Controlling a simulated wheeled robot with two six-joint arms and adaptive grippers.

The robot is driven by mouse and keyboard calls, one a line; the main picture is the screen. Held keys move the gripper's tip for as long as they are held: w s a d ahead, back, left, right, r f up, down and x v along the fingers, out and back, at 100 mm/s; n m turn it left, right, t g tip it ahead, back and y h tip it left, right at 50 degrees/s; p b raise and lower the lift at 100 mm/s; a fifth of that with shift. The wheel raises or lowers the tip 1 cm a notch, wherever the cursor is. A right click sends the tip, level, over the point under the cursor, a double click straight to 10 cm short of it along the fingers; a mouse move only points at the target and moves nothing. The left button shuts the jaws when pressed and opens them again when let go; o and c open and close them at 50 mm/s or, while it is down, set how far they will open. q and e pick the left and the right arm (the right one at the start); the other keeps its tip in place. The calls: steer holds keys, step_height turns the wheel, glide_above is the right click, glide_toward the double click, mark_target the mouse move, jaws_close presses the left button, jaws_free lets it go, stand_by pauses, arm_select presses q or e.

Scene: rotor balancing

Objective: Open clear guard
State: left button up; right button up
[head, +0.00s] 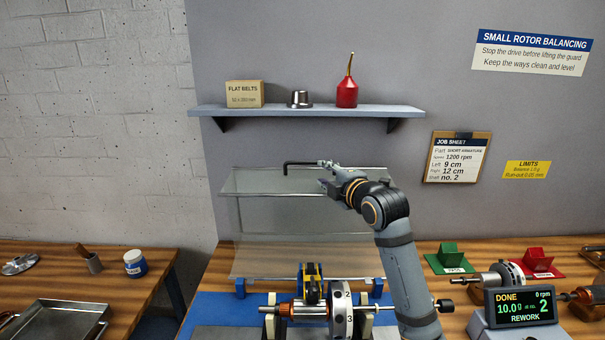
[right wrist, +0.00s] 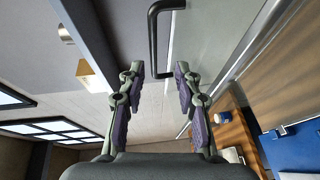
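The clear guard (head: 270,215) stands raised behind the rotor in the head view, its lower edge near blue brackets and its upper edge below the wall shelf. Its black handle (head: 289,164) is at the top edge. The handle also shows in the right wrist view (right wrist: 153,38), its near end between my fingertips without visible contact. My right gripper (head: 325,170) is at the guard's upper edge; its fingers (right wrist: 159,76) are apart in the wrist view. The rotor (head: 312,311) lies across its supports, with a numbered disc (head: 340,312). My left gripper is not in view.
The shelf (head: 300,110) above the guard holds a flat belts box (head: 244,94), a metal cup (head: 299,99) and a red oil can (head: 347,93). A display (head: 520,307) reading DONE and REWORK stands at right. A metal tray (head: 97,309) is at left.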

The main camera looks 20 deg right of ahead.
mark_target(313, 164)
steer(key=shift+s+d+r, duration=0.25)
steer(key=shift+s+r, duration=0.45)
steer(key=shift+s, duration=0.05)
steer(key=shift+w+a+p, duration=0.2)
steer(key=shift+w+p, duration=0.75)
steer(key=shift+w, duration=0.3)
steer(key=w, duration=0.1)
steer(key=w+p, duration=0.1)
steer(key=w, duration=0.1)
steer(key=w+f, duration=0.1)
steer(key=shift+w+a, duration=0.35)
steer(key=shift+w, duration=0.05)
steer(key=w, duration=0.1)
steer(key=w+p, duration=0.1)
steer(key=shift+w+a+f, duration=0.1)
steer(key=shift+w+f, duration=0.1)
steer(key=shift+w, duration=0.1)
steer(key=shift+w+f, duration=0.1)
steer(key=shift+w, duration=0.05)
steer(key=shift+c, duration=0.3)
jaws_close()
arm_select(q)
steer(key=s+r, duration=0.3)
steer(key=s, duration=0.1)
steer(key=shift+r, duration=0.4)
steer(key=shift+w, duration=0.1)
